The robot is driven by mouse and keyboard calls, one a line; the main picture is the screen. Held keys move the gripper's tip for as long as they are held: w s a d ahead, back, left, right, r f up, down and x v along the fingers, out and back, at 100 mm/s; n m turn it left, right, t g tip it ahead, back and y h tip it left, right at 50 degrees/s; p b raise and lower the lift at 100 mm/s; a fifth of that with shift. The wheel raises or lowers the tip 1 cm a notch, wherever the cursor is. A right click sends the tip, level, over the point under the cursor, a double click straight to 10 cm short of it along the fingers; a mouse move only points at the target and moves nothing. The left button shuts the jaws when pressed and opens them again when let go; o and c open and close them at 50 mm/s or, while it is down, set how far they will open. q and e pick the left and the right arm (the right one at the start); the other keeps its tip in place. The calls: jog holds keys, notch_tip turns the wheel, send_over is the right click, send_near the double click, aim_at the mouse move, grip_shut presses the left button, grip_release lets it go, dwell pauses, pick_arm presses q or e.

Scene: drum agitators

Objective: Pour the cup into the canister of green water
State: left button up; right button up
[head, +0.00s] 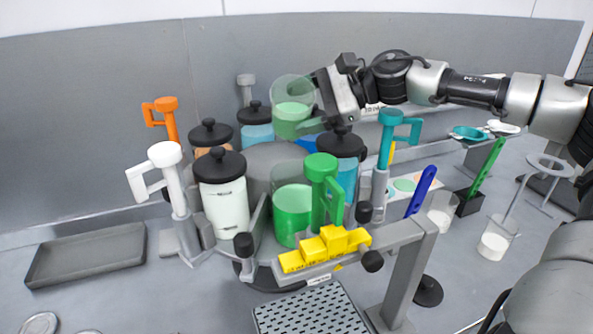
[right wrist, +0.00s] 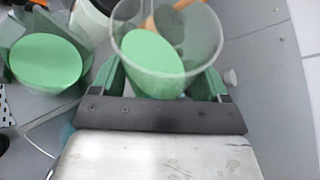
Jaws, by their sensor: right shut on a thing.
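A clear cup (head: 292,92) with light green contents is held in my right gripper (head: 310,124), tilted, above and behind the canister of green water (head: 292,212). The canister is clear, open at the top and partly filled with green, and stands in the round rack. In the right wrist view the cup (right wrist: 152,52) sits between the green fingers of the gripper (right wrist: 163,82), its green surface tilted inside. The canister's green surface (right wrist: 45,62) shows to the left, apart from the cup. No pouring stream is visible. My left gripper is not in view.
Black-lidded canisters (head: 222,190) stand around the rack. Upright handles in white (head: 165,155), orange (head: 166,105), green (head: 322,168) and teal (head: 390,118) rise near it. Yellow blocks (head: 325,248) sit at the front. A grey tray (head: 88,254) lies left; a beaker (head: 494,243) stands right.

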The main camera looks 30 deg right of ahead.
jog(key=shift+s+a+r, duration=0.1)
jog(key=shift+a+r, duration=0.05)
dwell(0.3)
jog(key=shift+r, duration=0.1)
